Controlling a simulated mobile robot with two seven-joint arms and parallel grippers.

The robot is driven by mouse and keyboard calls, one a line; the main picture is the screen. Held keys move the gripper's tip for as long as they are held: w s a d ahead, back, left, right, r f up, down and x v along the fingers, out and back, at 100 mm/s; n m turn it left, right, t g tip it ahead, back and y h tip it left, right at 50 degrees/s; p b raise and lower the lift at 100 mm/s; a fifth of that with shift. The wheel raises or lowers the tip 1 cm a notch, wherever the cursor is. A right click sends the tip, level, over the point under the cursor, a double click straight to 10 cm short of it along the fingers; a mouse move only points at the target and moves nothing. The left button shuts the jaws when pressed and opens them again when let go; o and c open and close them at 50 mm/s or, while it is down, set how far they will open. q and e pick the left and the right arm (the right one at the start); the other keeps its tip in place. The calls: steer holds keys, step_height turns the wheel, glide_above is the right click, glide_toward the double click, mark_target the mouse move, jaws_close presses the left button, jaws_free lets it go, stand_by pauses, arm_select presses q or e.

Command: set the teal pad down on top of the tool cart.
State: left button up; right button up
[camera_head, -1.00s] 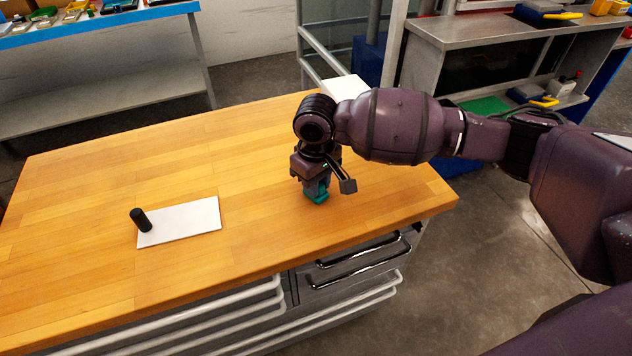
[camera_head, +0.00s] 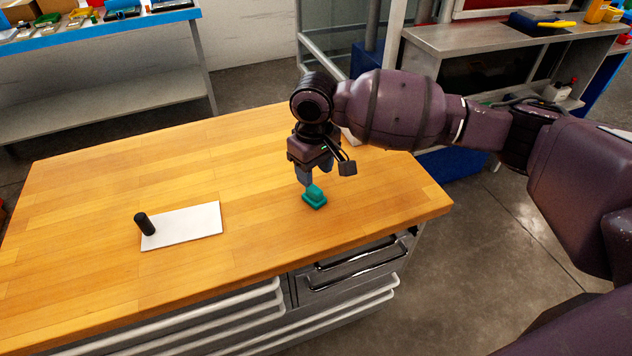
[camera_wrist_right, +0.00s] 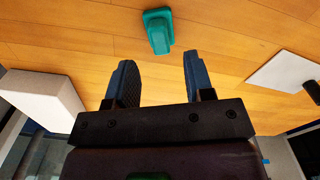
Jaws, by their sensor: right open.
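The teal pad (camera_head: 314,197) rests on the wooden top of the tool cart (camera_head: 110,190), near its right front part. It also shows in the right wrist view (camera_wrist_right: 158,30), beyond the fingertips. My right gripper (camera_head: 315,180) is just above and slightly behind the pad, pointing down. Its two fingers are apart with nothing between them, as the right wrist view (camera_wrist_right: 155,65) shows. The pad is apart from the fingers there. My left gripper is not in view.
A white plate (camera_head: 185,228) with a black cylinder (camera_head: 145,224) at its left end lies on the cart's left front part. A white block (camera_wrist_right: 40,97) shows in the right wrist view. Shelves stand behind at left and right. The cart's middle is clear.

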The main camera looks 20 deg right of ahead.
mark_target(314, 188)
arm_select(q)
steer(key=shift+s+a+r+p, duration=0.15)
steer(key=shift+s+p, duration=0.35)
steer(key=shift+p, duration=0.05)
arm_select(e)
step_height(314, 188, up, 6)
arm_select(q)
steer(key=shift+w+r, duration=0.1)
arm_select(e)
steer(key=shift+r, duration=0.1)
steer(key=shift+s, duration=0.1)
